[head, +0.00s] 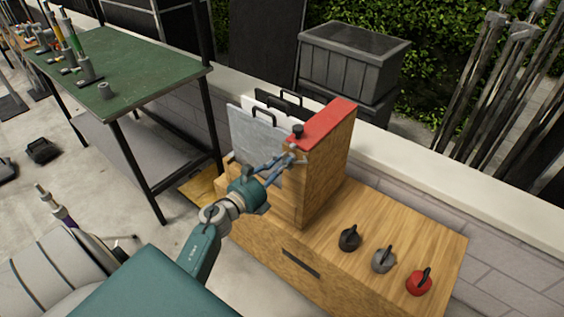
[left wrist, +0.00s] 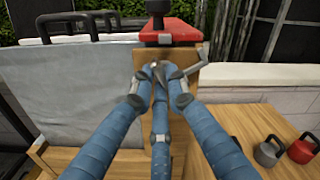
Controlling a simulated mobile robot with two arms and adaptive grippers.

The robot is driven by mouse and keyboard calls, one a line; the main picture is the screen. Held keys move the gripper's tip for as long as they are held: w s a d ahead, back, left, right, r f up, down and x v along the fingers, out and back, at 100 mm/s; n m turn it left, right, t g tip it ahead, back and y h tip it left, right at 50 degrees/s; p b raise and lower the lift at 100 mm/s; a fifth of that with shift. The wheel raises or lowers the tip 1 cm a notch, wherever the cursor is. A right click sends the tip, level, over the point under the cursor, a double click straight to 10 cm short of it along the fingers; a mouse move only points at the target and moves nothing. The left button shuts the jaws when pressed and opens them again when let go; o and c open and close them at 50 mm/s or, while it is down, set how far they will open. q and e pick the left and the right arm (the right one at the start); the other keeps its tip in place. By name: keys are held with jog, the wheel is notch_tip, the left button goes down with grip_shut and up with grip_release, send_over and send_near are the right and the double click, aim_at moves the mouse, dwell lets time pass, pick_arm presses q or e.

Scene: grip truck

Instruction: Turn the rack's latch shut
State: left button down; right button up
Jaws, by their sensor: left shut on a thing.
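The rack is a wooden upright (head: 325,170) with a red top (head: 325,122) and a black knob, on a wooden cabinet. Grey panels (head: 254,142) with black handles stand beside it. My left gripper (head: 289,160) reaches the panel-side face of the upright, just below the red top. In the left wrist view its blue fingers (left wrist: 162,78) are closed together at the upright (left wrist: 175,57), on a small grey metal latch (left wrist: 198,62). Part of the latch sticks out right of the fingertips, slanting upward; the fingers hide the rest. My right gripper is not in view.
Black (head: 349,239), grey (head: 383,260) and red (head: 418,283) weights with handles stand on the cabinet top (head: 440,240) to the right. A green table (head: 135,70) with tools is at the left. A low wall and a grey crate (head: 352,62) are behind.

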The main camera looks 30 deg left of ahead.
pick_arm(q)
jog(key=n, duration=0.4)
jog(key=n+p, duration=0.1)
jog(key=n, duration=0.3)
jog(key=n+p, duration=0.1)
jog(key=n, duration=0.2)
jog(key=shift+f+n, duration=0.4)
dwell(0.3)
jog(key=c, duration=1.7)
grip_release()
jog(key=shift+s, duration=0.1)
jog(key=s, duration=0.8)
jog(key=s+a, duration=0.1)
jog(key=s, duration=0.2)
jog(key=shift+s, duration=0.4)
